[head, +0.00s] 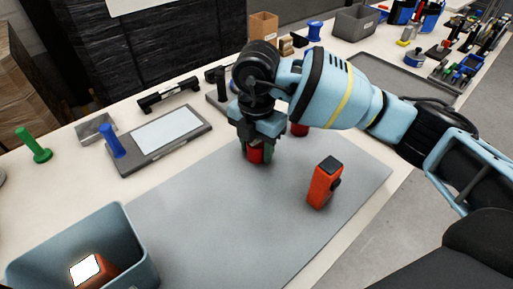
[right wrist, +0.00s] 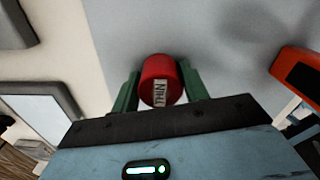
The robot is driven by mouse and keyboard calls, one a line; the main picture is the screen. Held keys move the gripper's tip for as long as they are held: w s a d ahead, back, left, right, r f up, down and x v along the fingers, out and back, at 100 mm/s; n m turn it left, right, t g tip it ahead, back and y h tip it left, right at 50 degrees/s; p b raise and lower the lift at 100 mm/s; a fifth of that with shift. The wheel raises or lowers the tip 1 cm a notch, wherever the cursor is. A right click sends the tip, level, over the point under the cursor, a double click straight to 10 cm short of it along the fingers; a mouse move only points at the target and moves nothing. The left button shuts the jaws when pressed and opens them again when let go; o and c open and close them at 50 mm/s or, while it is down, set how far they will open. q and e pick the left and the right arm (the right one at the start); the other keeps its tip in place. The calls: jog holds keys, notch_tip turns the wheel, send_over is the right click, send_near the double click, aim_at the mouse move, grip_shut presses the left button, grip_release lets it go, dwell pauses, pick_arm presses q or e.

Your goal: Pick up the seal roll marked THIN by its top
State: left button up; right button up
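The red seal roll (right wrist: 161,70) shows in the right wrist view between my right gripper's two green fingers. A pale label on it carries dark letters that look like THIN, upside down. In the head view the roll (head: 255,155) shows under my right gripper (head: 256,150), above the grey mat. The fingers press close on both sides of the roll, and the gripper looks shut on it. Whether the roll's base touches the mat is hidden. Another red object (head: 299,130) is mostly hidden behind my right arm. My left gripper is not in view.
An orange device (head: 323,184) stands right of the gripper on the grey mat (head: 200,215). A blue-grey bin (head: 135,240) is at front left. The mat's middle is clear.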

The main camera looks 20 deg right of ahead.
aim_at(256, 141)
jog(key=c, duration=0.6)
jog(key=shift+o, duration=0.2)
jog(key=shift+r, duration=0.15)
jog(key=shift+r, duration=0.5)
notch_tip(256, 141, up, 2)
jog(key=shift+r, duration=0.25)
jog(key=s, duration=0.5)
jog(key=s+r, duration=0.1)
jog(key=s, duration=0.4)
jog(key=s+p, duration=0.1)
jog(key=s, duration=0.5)
jog(key=shift+r, duration=0.15)
